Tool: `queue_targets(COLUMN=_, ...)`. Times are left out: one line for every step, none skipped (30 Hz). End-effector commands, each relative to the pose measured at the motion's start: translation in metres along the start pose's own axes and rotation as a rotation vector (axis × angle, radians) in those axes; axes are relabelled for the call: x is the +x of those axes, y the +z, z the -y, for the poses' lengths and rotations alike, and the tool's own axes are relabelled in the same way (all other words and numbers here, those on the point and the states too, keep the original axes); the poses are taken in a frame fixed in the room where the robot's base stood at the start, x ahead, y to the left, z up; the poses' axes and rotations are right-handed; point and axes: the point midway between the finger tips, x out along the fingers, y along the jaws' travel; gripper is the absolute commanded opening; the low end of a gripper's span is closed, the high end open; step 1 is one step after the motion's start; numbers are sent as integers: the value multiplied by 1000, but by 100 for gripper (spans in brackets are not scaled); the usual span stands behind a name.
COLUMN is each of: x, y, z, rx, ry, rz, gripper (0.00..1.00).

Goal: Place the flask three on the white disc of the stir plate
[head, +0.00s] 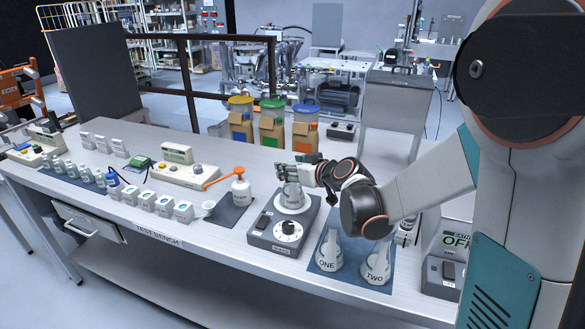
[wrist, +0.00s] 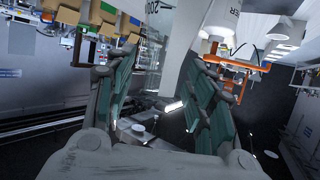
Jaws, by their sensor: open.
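Flask three (head: 291,196) stands upright over the white disc (head: 293,208) of the stir plate (head: 284,232) in the head view, and looks to be resting on it. My gripper (head: 292,172) is open, with its fingers at the flask's neck, reaching in from the right. The fingers hide the flask's top, and I cannot tell whether they touch it. In the wrist view my gripper (wrist: 160,85) has its teal finger pads spread apart. Pale glassy surfaces show between and beyond the pads, not clear enough to name.
Flask one (head: 328,252) and flask two (head: 376,264) stand on a blue mat (head: 323,268) at the right, close below my arm. A white wash bottle (head: 241,191) with an orange spout stands left of the stir plate. Lidded coloured containers (head: 272,128) stand behind.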

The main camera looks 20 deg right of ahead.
Motion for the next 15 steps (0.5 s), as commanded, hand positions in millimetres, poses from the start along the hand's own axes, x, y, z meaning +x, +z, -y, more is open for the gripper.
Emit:
queue_targets(x=0, y=0, z=0, rx=0, ry=0, rz=0, gripper=50)
queue_targets(x=0, y=0, z=0, rx=0, ry=0, rz=0, gripper=50)
queue_targets(x=0, y=-1, z=0, rx=0, ry=0, rz=0, gripper=50)
queue_targets(x=-1, y=-2, z=0, rx=0, ry=0, rz=0, gripper=50)
queue_targets(x=-1, y=-4, z=0, rx=0, ry=0, rz=0, gripper=50)
queue_targets(x=-5, y=-4, z=0, rx=0, ry=1, rz=0, gripper=50)
queue_targets(x=-8, y=-4, z=0, rx=1, ry=1, rz=0, gripper=50)
queue_targets(x=-13, y=-4, z=-1, rx=1, ry=2, rz=0, gripper=50)
queue_targets(x=-20, y=-4, z=-1, rx=1, ry=2, rz=0, gripper=50)
queue_targets(x=-25, y=-4, z=0, rx=1, ry=2, rz=0, gripper=50)
queue_targets(x=-31, y=-5, z=0, rx=1, ry=2, rz=0, gripper=50)
queue_targets(x=-40, y=-5, z=-1, rx=1, ry=3, rz=0, gripper=50)
queue_targets(x=-47, y=-5, z=-1, rx=1, ry=3, rz=0, gripper=50)
queue_targets(x=-53, y=-5, z=-1, rx=2, ry=2, rz=0, gripper=50)
queue_targets(x=-62, y=-5, z=0, rx=2, ry=3, rz=0, gripper=50)
